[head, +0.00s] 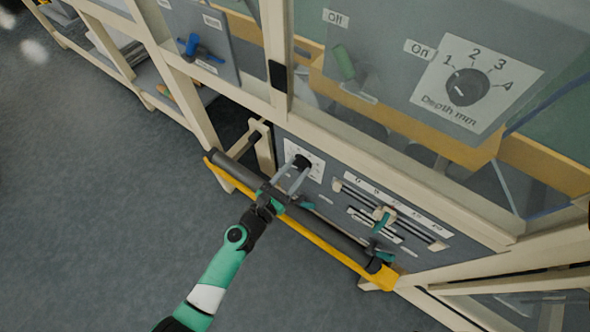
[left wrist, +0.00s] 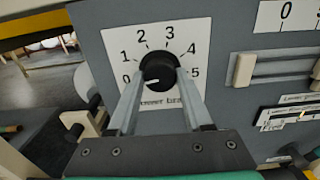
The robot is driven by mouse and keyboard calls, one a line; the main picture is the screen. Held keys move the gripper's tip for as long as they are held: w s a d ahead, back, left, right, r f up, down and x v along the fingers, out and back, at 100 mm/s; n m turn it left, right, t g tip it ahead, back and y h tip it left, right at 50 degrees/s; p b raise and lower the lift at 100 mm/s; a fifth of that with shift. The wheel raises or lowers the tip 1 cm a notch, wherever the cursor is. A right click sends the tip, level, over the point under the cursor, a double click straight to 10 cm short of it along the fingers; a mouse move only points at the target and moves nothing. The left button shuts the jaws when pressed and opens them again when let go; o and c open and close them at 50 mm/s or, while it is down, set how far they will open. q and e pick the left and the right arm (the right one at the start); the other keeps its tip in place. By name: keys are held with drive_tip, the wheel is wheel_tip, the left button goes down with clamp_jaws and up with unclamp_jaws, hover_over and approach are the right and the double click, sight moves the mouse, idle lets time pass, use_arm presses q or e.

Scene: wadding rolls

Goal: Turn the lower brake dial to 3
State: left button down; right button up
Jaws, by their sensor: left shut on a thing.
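The lower brake dial (left wrist: 159,66) is a round black knob on a white card (left wrist: 196,45) numbered 0 to 5. Its white pointer line aims left, close to the 0 mark. In the head view the dial (head: 302,161) sits on the low grey panel. My left gripper (left wrist: 160,78) is shut on the dial, one finger on each side. It also shows in the head view (head: 297,172), reaching over the dark roller. The card's lower caption is partly hidden by the fingers. My right gripper is not in view.
A dark roller with a yellow bar (head: 330,252) runs in front of the panel, under my left arm. Sliders with a scale (head: 385,213) lie right of the dial. Above is a Depth mm dial (head: 467,87) and a green lever (head: 344,62). The floor at left is clear.

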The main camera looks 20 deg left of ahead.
use_arm(q)
drive_tip(key=shift+m, duration=0.3)
drive_tip(key=m+b, duration=0.1)
drive_tip(key=m, duration=0.4)
drive_tip(key=shift+m, duration=0.3)
drive_tip(key=m+b, duration=0.1)
drive_tip(key=m, duration=0.5)
drive_tip(key=shift+b, duration=0.35)
drive_tip(key=m+b, duration=0.1)
drive_tip(key=m, duration=0.4)
drive_tip(key=shift+f+m, duration=0.1)
drive_tip(key=shift+m, duration=0.3)
drive_tip(key=m+b, duration=0.2)
drive_tip(key=m, duration=0.3)
drive_tip(key=shift+m, duration=0.3)
drive_tip(key=shift+c, duration=1.6)
unclamp_jaws()
